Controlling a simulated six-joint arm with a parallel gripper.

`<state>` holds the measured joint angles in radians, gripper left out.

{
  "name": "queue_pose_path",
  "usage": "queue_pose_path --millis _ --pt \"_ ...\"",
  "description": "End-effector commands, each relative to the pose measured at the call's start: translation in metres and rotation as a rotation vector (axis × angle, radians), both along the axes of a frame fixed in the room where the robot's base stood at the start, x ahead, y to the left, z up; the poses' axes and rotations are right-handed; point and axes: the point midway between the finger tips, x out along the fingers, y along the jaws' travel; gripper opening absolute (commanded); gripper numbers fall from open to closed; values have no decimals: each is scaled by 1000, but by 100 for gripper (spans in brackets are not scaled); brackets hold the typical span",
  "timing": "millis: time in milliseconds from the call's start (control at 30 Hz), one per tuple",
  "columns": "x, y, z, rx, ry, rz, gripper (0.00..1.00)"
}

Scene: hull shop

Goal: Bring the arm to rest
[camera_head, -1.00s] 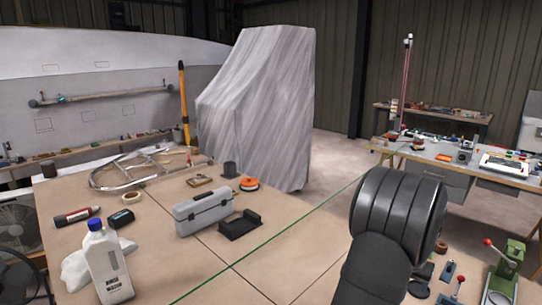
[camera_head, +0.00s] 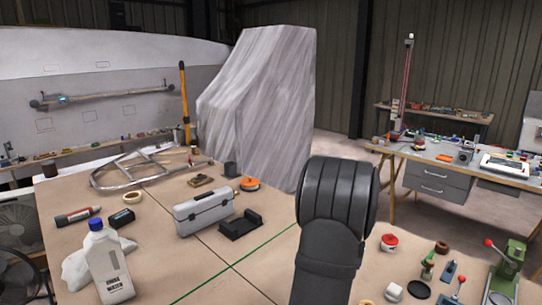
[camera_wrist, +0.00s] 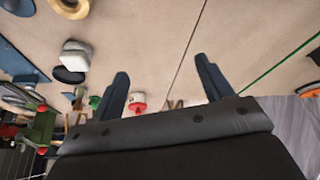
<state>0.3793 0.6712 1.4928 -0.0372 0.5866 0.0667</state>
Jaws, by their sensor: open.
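My gripper (camera_wrist: 163,90) shows in the wrist view, with its two dark fingers spread apart and nothing between them. It is held above the bench top (camera_wrist: 150,35), which shows bare between the fingertips. In the head view my dark arm rises at the lower middle right, over the right part of the bench, and my gripper cannot be seen there. A red-and-white round container (camera_wrist: 137,103) shows beside the left finger in the wrist view, apart from it as far as I can tell.
The bench holds a grey toolbox (camera_head: 203,212), a white bottle (camera_head: 108,262), a metal frame (camera_head: 140,168) and an orange disc (camera_head: 250,184) on the left. A green press (camera_head: 508,268) and several small items stand on the right. A draped object (camera_head: 262,105) rises behind.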

Motion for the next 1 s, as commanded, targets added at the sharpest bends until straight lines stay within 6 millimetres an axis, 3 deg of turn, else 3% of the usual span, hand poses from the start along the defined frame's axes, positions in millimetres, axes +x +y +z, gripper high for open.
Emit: queue_pose_path --millis 500,1000 --pt "27 102 0 1 1 148 72" --pt "36 202 -1 1 0 289 72"
